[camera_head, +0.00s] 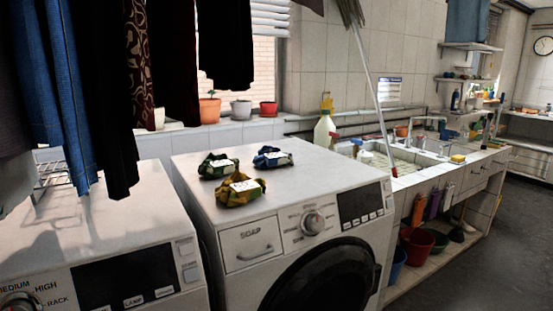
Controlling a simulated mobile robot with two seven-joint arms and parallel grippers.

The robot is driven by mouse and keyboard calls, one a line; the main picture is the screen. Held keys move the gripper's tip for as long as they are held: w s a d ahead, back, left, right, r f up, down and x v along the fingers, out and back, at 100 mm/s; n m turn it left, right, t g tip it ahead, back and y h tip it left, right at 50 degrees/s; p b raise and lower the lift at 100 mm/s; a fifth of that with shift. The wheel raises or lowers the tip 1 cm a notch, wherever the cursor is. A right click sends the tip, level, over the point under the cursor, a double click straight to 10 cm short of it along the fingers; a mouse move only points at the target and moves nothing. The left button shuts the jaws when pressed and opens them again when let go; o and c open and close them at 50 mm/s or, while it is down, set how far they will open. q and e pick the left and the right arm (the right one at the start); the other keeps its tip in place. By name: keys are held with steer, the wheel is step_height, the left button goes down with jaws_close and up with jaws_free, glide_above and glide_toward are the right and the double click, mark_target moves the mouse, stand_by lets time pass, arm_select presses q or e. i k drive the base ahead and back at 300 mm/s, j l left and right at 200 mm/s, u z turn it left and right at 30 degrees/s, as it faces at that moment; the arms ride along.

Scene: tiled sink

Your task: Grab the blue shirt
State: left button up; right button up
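A small crumpled blue cloth bundle with a white label (272,157) lies on top of the right washing machine (290,180), toward the back. A blue garment (50,90) also hangs at the upper left among dark clothes. I cannot tell for sure which of the two is the blue shirt. Neither of my grippers is in view.
A green bundle (217,166) and an olive-yellow bundle (240,189) lie close to the blue one. A left washing machine (110,225) stands beside the right one. Hanging dark clothes (180,60) cover the upper left. A spray bottle (325,130) stands behind, near the sink (400,155).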

mark_target(268, 157)
steer(key=i+l, duration=0.15)
steer(key=l, duration=0.25)
steer(key=i+l+u, duration=0.1)
steer(key=l, duration=0.25)
steer(key=i+l, duration=0.2)
steer(key=l, duration=0.2)
steer(key=i+l+u, duration=0.1)
steer(key=l, duration=0.25)
steer(key=i+l, duration=0.15)
steer(key=l, duration=0.25)
steer(key=i+l, duration=0.15)
steer(key=l, duration=0.25)
steer(key=i+l+u, duration=0.1)
steer(key=l, duration=0.3)
steer(key=i+l, duration=0.1)
steer(key=l, duration=0.3)
steer(key=i+u, duration=0.05)
